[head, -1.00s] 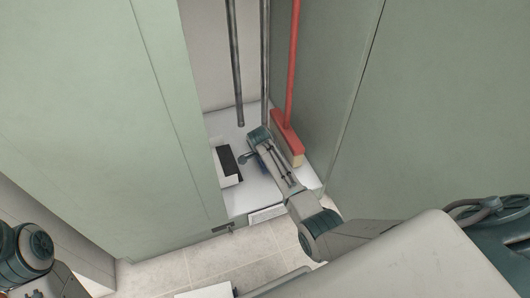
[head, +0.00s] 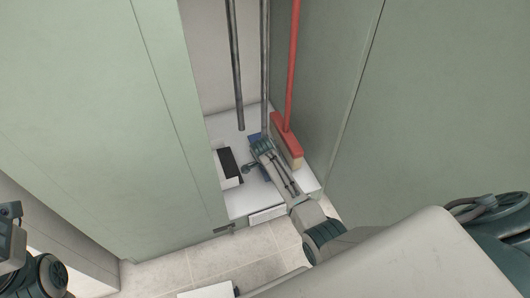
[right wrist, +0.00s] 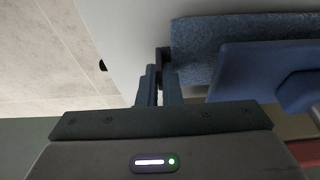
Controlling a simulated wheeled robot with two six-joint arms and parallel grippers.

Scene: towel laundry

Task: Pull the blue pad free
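The blue pad (right wrist: 190,50) is a fuzzy slab under a darker, smooth blue plate (right wrist: 250,70) in the right wrist view. In the right wrist view my right gripper's fingers (right wrist: 160,70) are close together at the pad's left end. One fingertip overlaps the pad's edge. I cannot tell whether pad material is between them. Only part of my left arm shows at the left edge of the head view.
A red broom (head: 287,130) stands close to the right of my arm. Grey poles (head: 236,80) stand behind. A white box with a black top (head: 229,168) is to the left. Green panels (head: 100,120) flank the narrow opening. Tiled floor (head: 220,262) lies in front.

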